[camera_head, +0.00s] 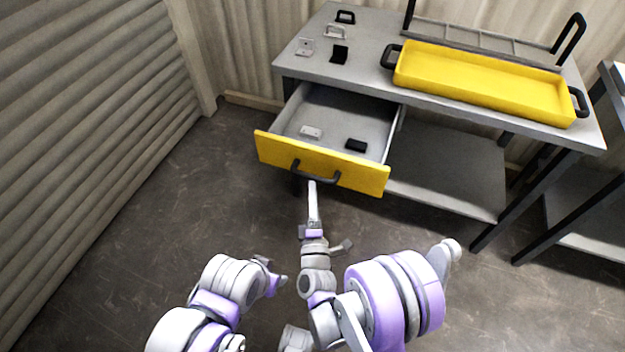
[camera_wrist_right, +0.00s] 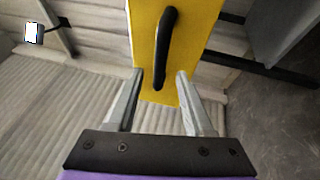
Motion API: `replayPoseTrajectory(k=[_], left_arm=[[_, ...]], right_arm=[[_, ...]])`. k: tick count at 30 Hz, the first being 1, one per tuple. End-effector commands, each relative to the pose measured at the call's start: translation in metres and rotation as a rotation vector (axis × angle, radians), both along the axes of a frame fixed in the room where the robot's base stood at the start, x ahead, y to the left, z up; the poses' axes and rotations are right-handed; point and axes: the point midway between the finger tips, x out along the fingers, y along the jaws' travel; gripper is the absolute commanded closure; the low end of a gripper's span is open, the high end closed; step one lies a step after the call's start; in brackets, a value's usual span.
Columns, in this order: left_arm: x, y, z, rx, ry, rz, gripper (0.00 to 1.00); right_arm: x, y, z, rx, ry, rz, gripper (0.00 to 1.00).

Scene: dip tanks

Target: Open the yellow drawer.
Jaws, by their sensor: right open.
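The yellow drawer (camera_head: 362,179) stands pulled out of the grey table, its grey inside showing. Its black handle (camera_head: 323,181) is on the front face, and the handle (camera_wrist_right: 165,45) also shows in the right wrist view against the yellow front. My right gripper (camera_head: 312,188) is right at the handle. In the right wrist view its open fingers (camera_wrist_right: 159,75) stand on either side of the handle's near end, with gaps showing. My left gripper (camera_head: 275,282) is low and well short of the drawer; its jaws are too unclear to judge.
Inside the drawer lie a white piece (camera_head: 311,132) and a black piece (camera_head: 356,145). A yellow tray (camera_head: 480,78) with black handles and several small brackets sit on the grey tabletop (camera_head: 365,62). A corrugated wall is at left. The floor before the drawer is clear.

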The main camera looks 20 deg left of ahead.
Motion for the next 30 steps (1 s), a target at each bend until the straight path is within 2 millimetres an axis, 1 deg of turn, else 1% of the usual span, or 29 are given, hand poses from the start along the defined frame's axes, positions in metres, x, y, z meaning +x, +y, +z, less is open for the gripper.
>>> replayPoseTrajectory(k=[1, 3, 6, 9, 12, 18, 30], left_arm=[[0.0, 0.0, -0.003, 0.0, 0.001, 0.0, 0.5], [0.001, 0.0, -0.006, 0.0, 0.002, 0.0, 0.5], [0.004, 0.0, -0.028, 0.0, 0.009, 0.0, 0.5], [0.005, 0.0, -0.04, 0.0, 0.012, 0.0, 0.5], [0.006, 0.0, -0.046, 0.0, 0.013, 0.0, 0.5], [0.007, 0.0, -0.049, 0.0, 0.013, 0.0, 0.5], [0.007, 0.0, -0.048, 0.0, 0.013, 0.0, 0.5]], right_arm=[[-0.012, -0.004, -0.003, 0.002, 0.0, 0.002, 0.48], [-0.027, -0.01, -0.007, 0.001, 0.0, 0.001, 0.48], [-0.034, -0.012, -0.013, 0.001, 0.002, 0.002, 0.48], [-0.04, -0.015, -0.014, 0.002, 0.003, 0.001, 0.48], [-0.045, -0.017, -0.013, 0.0, 0.001, 0.0, 0.48], [-0.049, -0.019, -0.01, 0.001, -0.001, 0.0, 0.48], [-0.049, -0.019, -0.01, 0.0, 0.0, 0.0, 0.48]])
